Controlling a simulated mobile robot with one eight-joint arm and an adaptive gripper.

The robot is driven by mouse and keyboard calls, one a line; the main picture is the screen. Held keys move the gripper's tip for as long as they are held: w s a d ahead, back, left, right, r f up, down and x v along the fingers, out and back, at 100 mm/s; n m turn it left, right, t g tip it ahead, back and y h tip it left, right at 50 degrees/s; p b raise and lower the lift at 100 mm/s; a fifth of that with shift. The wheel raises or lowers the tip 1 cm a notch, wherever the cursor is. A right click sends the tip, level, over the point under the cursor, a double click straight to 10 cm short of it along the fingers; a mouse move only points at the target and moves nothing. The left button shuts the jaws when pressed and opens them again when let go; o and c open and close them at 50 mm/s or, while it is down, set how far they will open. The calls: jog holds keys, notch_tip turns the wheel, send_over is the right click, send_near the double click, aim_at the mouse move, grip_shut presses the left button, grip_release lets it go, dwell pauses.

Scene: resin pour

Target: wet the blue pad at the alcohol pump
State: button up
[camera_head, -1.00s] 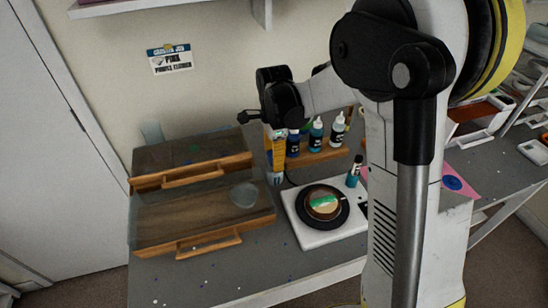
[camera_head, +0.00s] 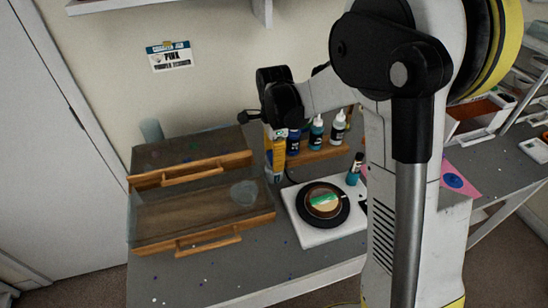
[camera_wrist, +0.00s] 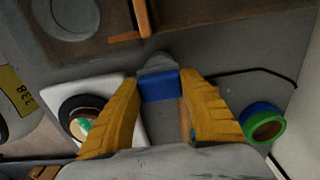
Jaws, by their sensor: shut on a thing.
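My gripper (camera_wrist: 160,92) has yellow fingers shut on the blue pad (camera_wrist: 160,87), which sits between the fingertips in the wrist view. A rounded grey thing (camera_wrist: 157,62) shows just beyond the pad. It may be the alcohol pump's top, but I cannot tell for certain, nor whether the pad touches it. In the head view my gripper (camera_head: 275,172) points down over the grey table, between the wooden trays and the white board. The pad is too small to make out clearly there.
Wooden trays with clear covers (camera_head: 200,247) stand on the left. A black turntable (camera_head: 305,217) on a white board is to the right. Several bottles (camera_head: 316,134) stand on a wooden rack behind. A green-and-blue tape roll (camera_wrist: 263,122) is right of my gripper in the wrist view.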

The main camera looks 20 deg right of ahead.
jog(key=shift+r+p, duration=2.4)
jog(key=shift+r, duration=1.15)
